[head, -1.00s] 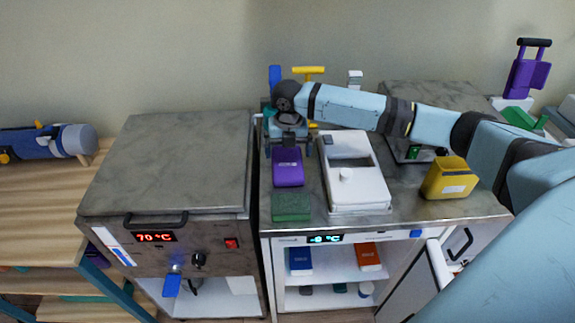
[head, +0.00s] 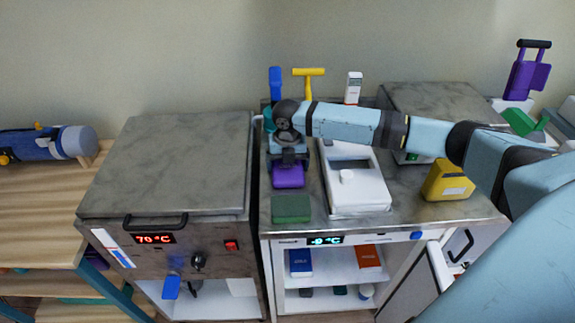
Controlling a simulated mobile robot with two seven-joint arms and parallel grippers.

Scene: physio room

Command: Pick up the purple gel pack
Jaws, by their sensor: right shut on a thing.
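The purple gel pack (head: 288,177) lies on the metal-framed counter top, behind the green block. My right gripper (head: 289,160) is over its far end, pointing down, and is shut on it. The wrist hides the far part of the pack and most of the fingers. The pack still appears to be at counter level; I cannot tell whether it is lifted. My left gripper is not in view.
A green block (head: 291,209) lies just in front of the pack. Blue (head: 275,84) and yellow-handled (head: 309,80) items stand behind. The left cabinet top (head: 180,165) is clear.

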